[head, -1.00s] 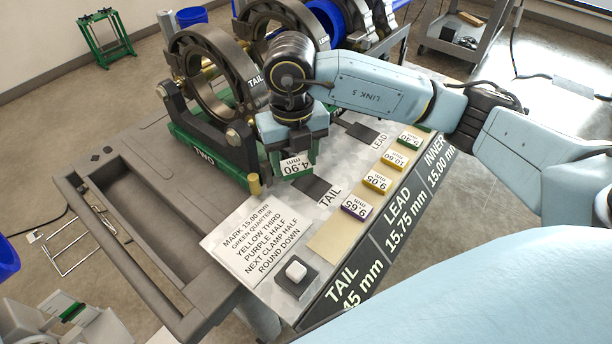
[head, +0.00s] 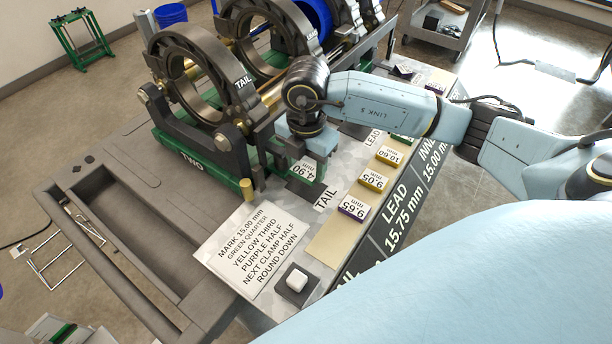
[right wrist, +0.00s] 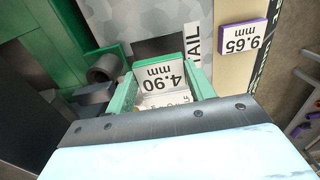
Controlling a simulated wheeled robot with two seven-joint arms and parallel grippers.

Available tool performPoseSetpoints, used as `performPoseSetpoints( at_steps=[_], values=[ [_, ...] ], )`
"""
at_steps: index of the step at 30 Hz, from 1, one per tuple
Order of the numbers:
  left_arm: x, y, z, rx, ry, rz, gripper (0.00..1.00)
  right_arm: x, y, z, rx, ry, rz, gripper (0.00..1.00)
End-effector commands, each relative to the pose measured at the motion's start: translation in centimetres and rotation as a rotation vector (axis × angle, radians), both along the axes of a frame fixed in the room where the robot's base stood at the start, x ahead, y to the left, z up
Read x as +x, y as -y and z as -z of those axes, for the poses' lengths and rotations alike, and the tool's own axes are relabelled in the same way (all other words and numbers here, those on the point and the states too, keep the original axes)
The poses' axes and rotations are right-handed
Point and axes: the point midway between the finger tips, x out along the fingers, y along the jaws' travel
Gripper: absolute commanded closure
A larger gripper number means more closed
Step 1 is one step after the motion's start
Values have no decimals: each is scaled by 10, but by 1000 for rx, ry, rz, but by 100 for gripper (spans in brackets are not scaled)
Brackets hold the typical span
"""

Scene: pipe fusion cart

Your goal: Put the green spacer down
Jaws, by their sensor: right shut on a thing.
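The green spacer, labelled 4.90 mm, is in my right gripper (head: 307,168). The spacer's labelled face (right wrist: 160,78) shows between the two green fingers in the right wrist view. The right gripper is shut on it. It is over or just behind the dark TAIL pad (head: 304,194), which also shows beyond the spacer in the right wrist view (right wrist: 160,46). I cannot tell whether the spacer touches the surface. My left gripper is not in view.
Purple (head: 353,208) and yellow (head: 374,180) spacers stand on the tan strip to the right. The green clamp base (head: 200,165) with its dark rings is close on the left. An instruction card (head: 250,245) and a white button (head: 297,280) are in front.

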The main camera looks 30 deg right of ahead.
Motion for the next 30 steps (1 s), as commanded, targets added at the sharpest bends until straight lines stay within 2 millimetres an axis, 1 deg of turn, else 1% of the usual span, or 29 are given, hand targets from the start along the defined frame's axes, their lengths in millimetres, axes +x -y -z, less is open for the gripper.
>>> performPoseSetpoints(
  at_steps=[1, 3, 7, 9, 17, 20, 21, 22, 23, 30],
  values=[
    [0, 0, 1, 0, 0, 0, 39, -1, 0, 10, 0, -4, -1, 68],
    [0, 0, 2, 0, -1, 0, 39, -1, 0, 22, -1, -5, -1, 68],
    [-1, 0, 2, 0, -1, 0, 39, -1, 0, 39, 0, -2, -1, 68],
    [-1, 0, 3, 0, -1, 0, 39, 0, 0, 42, 0, -1, -2, 68],
    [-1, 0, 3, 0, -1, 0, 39, 0, 0, 43, 0, 0, -3, 68],
    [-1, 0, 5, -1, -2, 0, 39, 0, 0, 46, 0, -1, -3, 68],
    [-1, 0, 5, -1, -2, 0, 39, 0, 0, 46, 0, -1, -3, 44],
    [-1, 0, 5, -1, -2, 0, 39, 0, 0, 45, 0, -1, -3, 40],
    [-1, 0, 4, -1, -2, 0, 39, 0, 0, 45, 1, -1, -3, 37],
    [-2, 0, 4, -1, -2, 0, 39, 0, 0, 45, 0, 0, -3, 37]
  ],
)
